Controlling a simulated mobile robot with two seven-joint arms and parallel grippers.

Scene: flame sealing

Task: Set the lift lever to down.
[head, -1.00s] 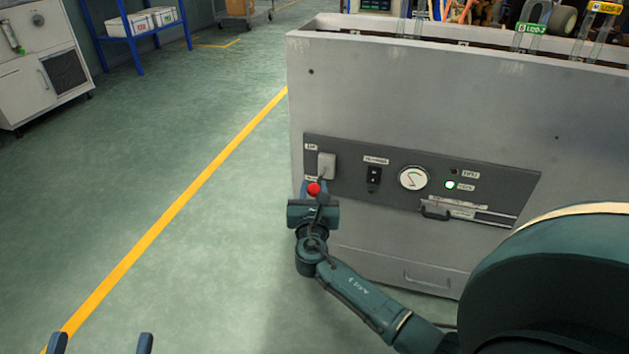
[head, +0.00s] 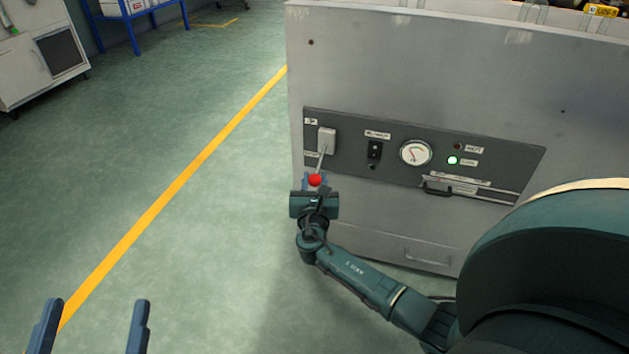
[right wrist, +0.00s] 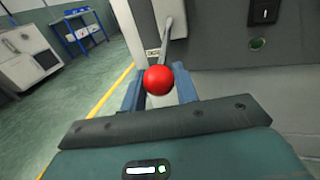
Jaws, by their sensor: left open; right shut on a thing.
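The lift lever (head: 321,159) comes out of a light housing (head: 326,140) at the left end of the dark control panel. It slants downward to a red ball knob (head: 315,180). My right gripper (head: 314,187) is at the knob, below the housing. In the right wrist view the red knob (right wrist: 158,80) sits between the two blue fingers (right wrist: 158,92), and the lever's shaft (right wrist: 174,35) rises behind it. The fingertips are partly hidden by the knob. My left gripper (head: 92,315) is open and empty over the floor at the lower left.
The grey machine cabinet (head: 430,70) fills the right side. Its panel also has a black switch (head: 375,150), a round gauge (head: 415,153), a lit green lamp (head: 452,160) and a handle (head: 437,190). Green floor with a yellow line (head: 190,172) lies clear at left.

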